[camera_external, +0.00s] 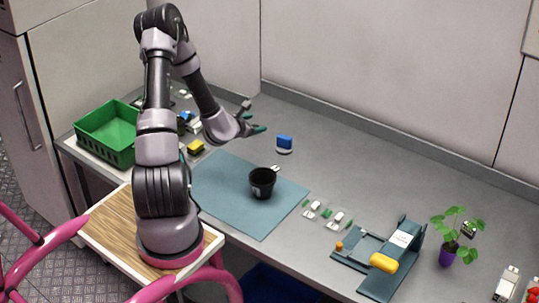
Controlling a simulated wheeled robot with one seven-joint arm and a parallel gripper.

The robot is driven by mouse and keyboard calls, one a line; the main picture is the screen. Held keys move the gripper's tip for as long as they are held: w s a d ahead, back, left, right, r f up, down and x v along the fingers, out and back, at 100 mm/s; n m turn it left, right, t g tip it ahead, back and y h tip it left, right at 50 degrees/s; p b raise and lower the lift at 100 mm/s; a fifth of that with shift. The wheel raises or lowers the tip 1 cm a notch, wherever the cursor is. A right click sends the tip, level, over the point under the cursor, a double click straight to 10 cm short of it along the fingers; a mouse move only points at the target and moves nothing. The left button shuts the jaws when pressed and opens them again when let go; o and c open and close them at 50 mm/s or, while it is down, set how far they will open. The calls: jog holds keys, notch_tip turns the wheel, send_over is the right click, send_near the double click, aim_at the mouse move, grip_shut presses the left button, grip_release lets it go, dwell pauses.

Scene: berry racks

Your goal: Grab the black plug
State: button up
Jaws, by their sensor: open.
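A black, round, cup-like object (262,185) stands upright on the blue-grey mat (240,217). It is the most plainly black object on the table, but I cannot tell for sure that it is the plug. A small dark item with a light part (468,230) sits beside the potted plant at the right, too small to identify. My gripper (254,117) is open and appears empty. It is raised above the back of the table, beyond the black cup-like object and apart from it.
A green crate (106,121) stands at the left. A blue-and-white item (284,143) lies behind the mat. Small white-and-green pieces (326,213) lie right of it. A blue-grey fixture with a yellow handle (383,263) and a purple-potted plant (447,253) stand at the right.

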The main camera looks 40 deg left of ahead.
aim_at(256, 126)
jog(key=f+n, duration=0.1)
jog(key=n, duration=0.1)
jog(key=a+f+n+y, duration=0.1)
jog(key=a+f+n, duration=0.1)
jog(key=f+n, duration=0.1)
jog(key=shift+s+a+n, duration=0.25)
jog(key=shift+s+n, duration=0.05)
jog(key=shift+s, duration=0.1)
jog(key=shift+w+a+f, duration=0.1)
jog(key=shift+w+a, duration=0.05)
jog(key=shift+w, duration=0.1)
jog(key=x, duration=0.4)
jog(key=shift+w+a, duration=0.15)
jog(key=shift+w, duration=0.1)
jog(key=x, duration=0.5)
jog(key=shift+w+a+f, duration=0.15)
jog(key=shift+a+f, duration=0.1)
jog(key=shift+a, duration=0.2)
jog(key=shift+c, duration=0.3)
grip_shut()
